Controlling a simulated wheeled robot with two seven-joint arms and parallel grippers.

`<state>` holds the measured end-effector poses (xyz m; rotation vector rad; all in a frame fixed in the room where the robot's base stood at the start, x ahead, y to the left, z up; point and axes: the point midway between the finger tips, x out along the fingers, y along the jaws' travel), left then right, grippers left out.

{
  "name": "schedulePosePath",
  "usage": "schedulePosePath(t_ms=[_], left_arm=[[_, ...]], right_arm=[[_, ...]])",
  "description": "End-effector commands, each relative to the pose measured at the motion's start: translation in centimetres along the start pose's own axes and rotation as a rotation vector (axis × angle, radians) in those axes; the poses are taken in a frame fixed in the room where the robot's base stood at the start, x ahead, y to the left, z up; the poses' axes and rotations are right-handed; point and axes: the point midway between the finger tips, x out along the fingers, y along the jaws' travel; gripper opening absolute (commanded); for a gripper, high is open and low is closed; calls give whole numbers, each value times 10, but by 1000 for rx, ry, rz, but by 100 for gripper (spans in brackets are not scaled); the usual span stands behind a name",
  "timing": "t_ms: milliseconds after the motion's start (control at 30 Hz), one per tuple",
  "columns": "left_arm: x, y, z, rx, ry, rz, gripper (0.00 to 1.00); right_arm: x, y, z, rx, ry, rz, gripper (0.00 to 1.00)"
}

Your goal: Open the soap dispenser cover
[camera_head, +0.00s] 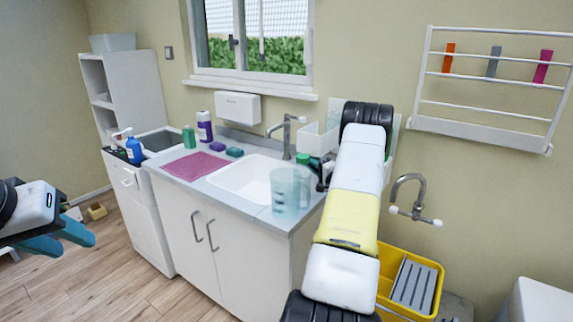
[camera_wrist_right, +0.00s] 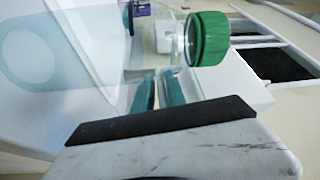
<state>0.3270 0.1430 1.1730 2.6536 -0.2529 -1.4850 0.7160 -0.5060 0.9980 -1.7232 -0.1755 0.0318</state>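A white wall unit (camera_head: 318,138) beside the tap looks like the soap dispenser. A pale panel stands behind it, and my right arm hides its right part. I cannot tell how far its cover stands open. In the right wrist view a translucent pale panel (camera_wrist_right: 85,45) fills the left side. A clear bottle with a green cap (camera_wrist_right: 208,38) is just beyond my right gripper (camera_wrist_right: 158,85). Its teal fingers are close together with a narrow pale gap, and I cannot tell if they hold anything. My left gripper (camera_head: 68,240) is open and empty over the floor, far left.
The counter holds a sink (camera_head: 248,178), a clear jug (camera_head: 285,193), a pink mat (camera_head: 195,163) and several bottles. A closed white wall box (camera_head: 237,107) hangs under the window. A yellow crate (camera_head: 425,268) and a wall tap (camera_head: 412,195) are right of my arm.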

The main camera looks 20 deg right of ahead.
Motion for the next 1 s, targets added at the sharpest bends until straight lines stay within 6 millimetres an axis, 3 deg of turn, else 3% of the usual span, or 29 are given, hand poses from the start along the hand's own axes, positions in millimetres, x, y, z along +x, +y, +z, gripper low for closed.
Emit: schedulePosePath(t_ms=[300,500,1000], left_arm=[[0,0,0,0,0,0,36],[0,0,0,0,0,0,36],[0,0,0,0,0,0,36]], right_arm=[[-52,-1,-4,-2,10,3,19],[-75,0,-2,0,6,4,19],[-79,1,0,2,1,5,19]])
